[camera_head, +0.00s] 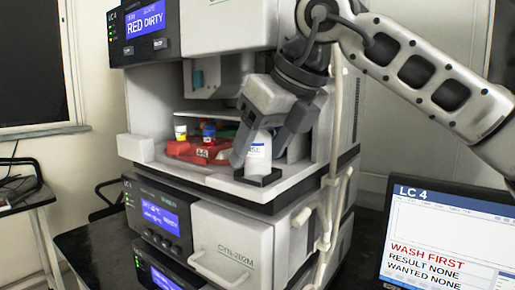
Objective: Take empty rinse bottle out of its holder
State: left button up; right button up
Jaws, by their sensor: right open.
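The white rinse bottle (259,157) stands upright with a blue-marked label, in a low black holder (258,178) at the front right of the open bay of the instrument stack. My right gripper (262,150) comes down from the upper right. It is open, with one finger at the bottle's left and the other at its upper right. The gripper covers the bottle's top. I cannot tell whether the fingers touch the bottle, nor how full it is. My left gripper is not in view.
A red tray (190,150) with a yellow-capped vial (181,132) and a blue-capped vial (209,132) lies left of the bottle. The bay's side wall (325,140) and pale tubing (335,130) are close on the right. A laptop screen (440,235) reads "WASH FIRST".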

jog(key=shift+w+f, duration=0.1)
jog(key=shift+f, duration=0.1)
jog(key=c, duration=1)
jog(key=shift+c, duration=0.3)
jog(key=shift+r, duration=0.2)
